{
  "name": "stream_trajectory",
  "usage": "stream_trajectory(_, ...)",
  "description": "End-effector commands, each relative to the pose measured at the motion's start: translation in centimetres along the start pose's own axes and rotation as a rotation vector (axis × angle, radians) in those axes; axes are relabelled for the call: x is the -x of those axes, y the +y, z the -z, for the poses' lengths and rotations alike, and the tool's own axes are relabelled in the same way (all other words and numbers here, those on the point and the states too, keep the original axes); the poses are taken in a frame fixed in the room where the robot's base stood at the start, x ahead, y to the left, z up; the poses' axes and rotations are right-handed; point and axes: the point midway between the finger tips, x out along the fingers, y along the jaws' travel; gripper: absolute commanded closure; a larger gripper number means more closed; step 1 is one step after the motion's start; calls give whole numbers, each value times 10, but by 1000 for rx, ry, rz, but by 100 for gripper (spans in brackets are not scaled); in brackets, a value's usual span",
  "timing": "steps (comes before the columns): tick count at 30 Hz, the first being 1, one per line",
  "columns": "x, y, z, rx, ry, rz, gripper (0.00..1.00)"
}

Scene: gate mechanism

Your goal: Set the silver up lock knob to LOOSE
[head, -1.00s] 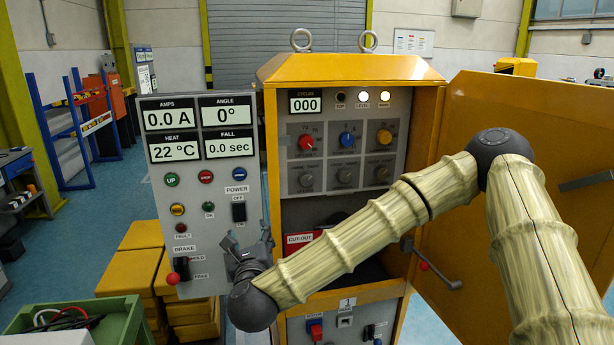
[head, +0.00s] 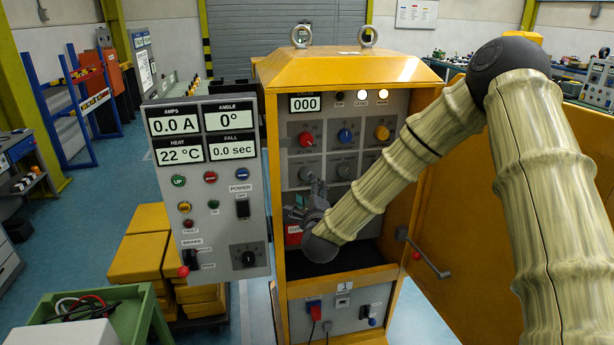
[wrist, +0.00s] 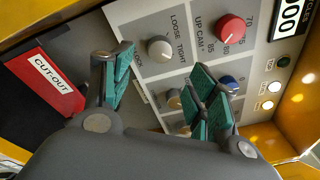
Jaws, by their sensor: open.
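The silver up lock knob (wrist: 160,48) is a round grey knob under the words LOOSE and TIGHT in the wrist view. Its pointer is too small to read. In the head view the knob (head: 306,173) is in the lower left of the cabinet's upper panel, just above my gripper (head: 316,194). In the wrist view my gripper (wrist: 160,88) is open and empty. Its green-padded fingers are spread below the knob, with the knob showing beyond the gap between them and apart from both.
The red up cam knob (wrist: 230,28) is right beside the silver knob. A blue knob (wrist: 230,84) and other silver knobs lie behind the right finger. A red CUT-OUT plate (wrist: 52,82) is at left. The open cabinet door (head: 480,190) stands right of the cabinet.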

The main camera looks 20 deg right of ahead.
Motion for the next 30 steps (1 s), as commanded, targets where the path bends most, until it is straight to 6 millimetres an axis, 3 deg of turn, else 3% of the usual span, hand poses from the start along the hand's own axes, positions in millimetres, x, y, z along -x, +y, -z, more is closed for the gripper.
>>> stream_trajectory(9, -52, -2, -2, 0, 0, 2, 42)
stream_trajectory(15, -75, -2, -2, -1, 0, 1, 42)
stream_trajectory(29, -86, 0, -1, -2, 0, 0, 42)
stream_trajectory(30, -86, 0, -1, -2, 0, 0, 45)
